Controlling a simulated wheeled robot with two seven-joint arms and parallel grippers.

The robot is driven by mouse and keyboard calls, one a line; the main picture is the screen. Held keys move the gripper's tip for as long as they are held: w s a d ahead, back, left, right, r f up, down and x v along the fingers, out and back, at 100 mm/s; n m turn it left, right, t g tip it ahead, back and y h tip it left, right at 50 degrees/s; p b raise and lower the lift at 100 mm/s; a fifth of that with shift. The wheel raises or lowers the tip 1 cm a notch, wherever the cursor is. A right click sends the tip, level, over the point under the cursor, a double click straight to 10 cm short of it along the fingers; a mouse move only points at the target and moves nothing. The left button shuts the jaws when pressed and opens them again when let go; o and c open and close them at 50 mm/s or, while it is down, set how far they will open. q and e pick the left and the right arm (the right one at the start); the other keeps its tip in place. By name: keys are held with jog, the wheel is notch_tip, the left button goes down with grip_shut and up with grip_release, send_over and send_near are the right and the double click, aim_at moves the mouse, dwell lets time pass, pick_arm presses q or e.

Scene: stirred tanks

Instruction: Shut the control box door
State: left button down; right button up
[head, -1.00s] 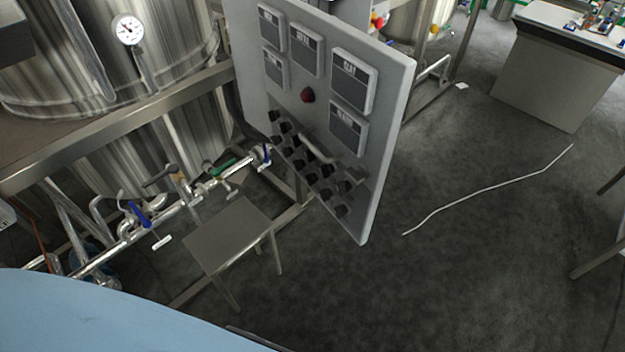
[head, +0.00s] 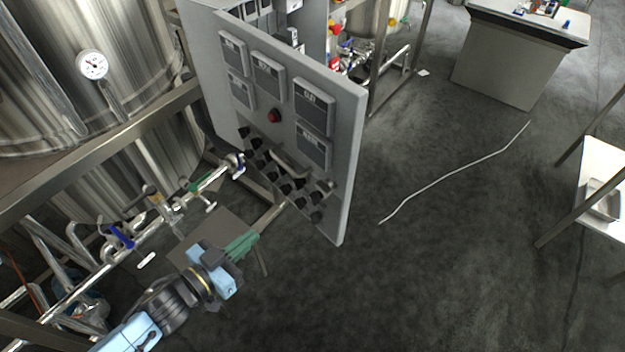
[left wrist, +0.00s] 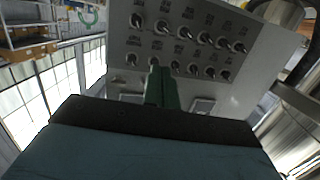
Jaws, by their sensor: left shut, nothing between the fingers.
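In the left wrist view the fingers (left wrist: 160,84) point toward the knob rows of the door (left wrist: 255,75). My right gripper is not in view.
Steel tanks (head: 60,50) and a pipe run with valves (head: 165,215) stand on the left. A small metal stool or table (head: 205,228) is behind my left gripper. A desk (head: 505,60) is at the back right. The floor right of the door is mostly clear, with a thin white line (head: 455,172).

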pick_arm(q)
jog(key=s+d+r+m+h, duration=0.2)
jog(key=d+r+h, duration=0.15)
jog(key=r, duration=0.45)
jog(key=f+p+x, duration=0.1)
jog(key=p+x, duration=0.1)
jog(key=x, duration=1.2)
jog(key=shift+f+g, duration=0.15)
jog(key=shift+g, duration=0.25)
jog(key=shift+n+y, duration=0.25)
jog(key=shift+n, duration=0.05)
